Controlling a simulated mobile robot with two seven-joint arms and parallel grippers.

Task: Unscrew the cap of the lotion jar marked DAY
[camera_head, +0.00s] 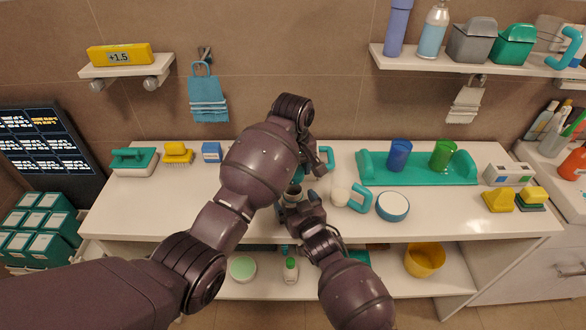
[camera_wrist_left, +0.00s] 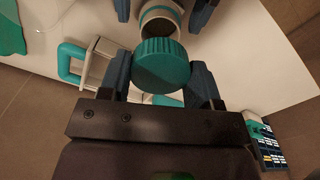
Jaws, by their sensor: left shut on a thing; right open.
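The lotion jar (camera_wrist_left: 158,14) stands on the white counter in the left wrist view, its dark open mouth showing; no DAY mark is readable. A ribbed teal cap (camera_wrist_left: 162,65) is between the fingers of my left gripper (camera_wrist_left: 162,85), which is shut on it, apart from the jar's mouth. In the head view my left arm largely hides the jar and cap. My right gripper (camera_head: 296,205) is open at the jar; its two blue fingertips show on either side of the jar in the left wrist view.
A white-and-teal handled item (camera_head: 349,197) and a round blue-rimmed white dish (camera_head: 392,206) lie close on the right. A teal tray (camera_head: 425,180) holds blue and green cups behind. Brushes stand at the left. The counter's front middle right is clear.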

